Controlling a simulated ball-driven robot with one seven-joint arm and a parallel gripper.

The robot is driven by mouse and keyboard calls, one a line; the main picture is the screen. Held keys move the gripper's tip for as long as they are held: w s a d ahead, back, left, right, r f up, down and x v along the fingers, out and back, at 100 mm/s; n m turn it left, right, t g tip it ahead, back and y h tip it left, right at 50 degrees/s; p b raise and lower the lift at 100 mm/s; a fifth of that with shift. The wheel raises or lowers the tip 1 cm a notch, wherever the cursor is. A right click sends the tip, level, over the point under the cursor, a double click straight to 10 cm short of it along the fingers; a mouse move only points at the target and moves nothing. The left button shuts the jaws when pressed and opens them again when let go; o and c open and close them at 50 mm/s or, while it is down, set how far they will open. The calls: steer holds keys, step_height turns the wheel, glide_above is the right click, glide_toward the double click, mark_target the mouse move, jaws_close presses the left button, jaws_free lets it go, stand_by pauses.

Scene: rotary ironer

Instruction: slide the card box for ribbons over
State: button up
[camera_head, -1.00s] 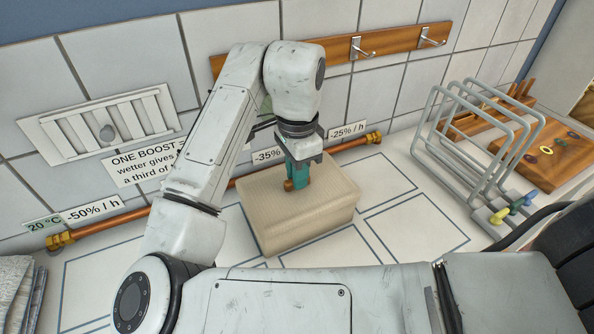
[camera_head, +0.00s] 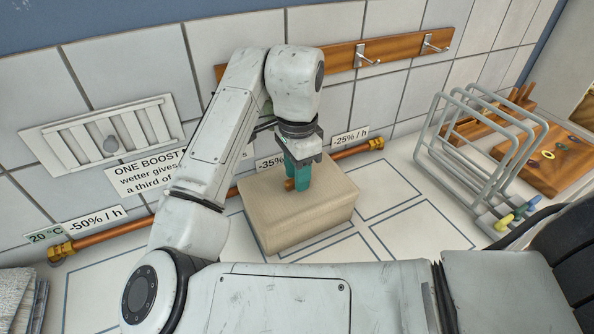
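The card box (camera_head: 300,217) is a plain tan block standing on the white worktop in the middle of the camera_head view, below the copper pipe. My gripper (camera_head: 298,184) points down at the top of the box near its back left part. Its teal fingers are at a small brown knob or handle (camera_head: 290,185) on the box top. The fingers look close together there, but I cannot see clearly whether they grip the knob. My arm hides part of the wall behind.
A copper pipe (camera_head: 120,229) with percent labels runs along the tiled wall. A grey wire rack (camera_head: 470,150) and a wooden board (camera_head: 545,165) stand at the right. Blue-outlined areas of worktop right of the box (camera_head: 415,222) are bare. Folded cloth (camera_head: 15,297) lies at the lower left.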

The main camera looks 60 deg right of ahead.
steer(key=shift+o, duration=0.9)
steer(key=shift+r, duration=0.15)
steer(key=r, duration=0.3)
steer(key=shift+s+a+r, duration=0.1)
steer(key=shift+s+r, duration=0.1)
steer(key=shift+r, duration=0.05)
steer(key=s+a+r, duration=0.4)
steer(key=s+r, duration=0.5)
steer(key=s, duration=0.4)
steer(key=shift+p, duration=0.35)
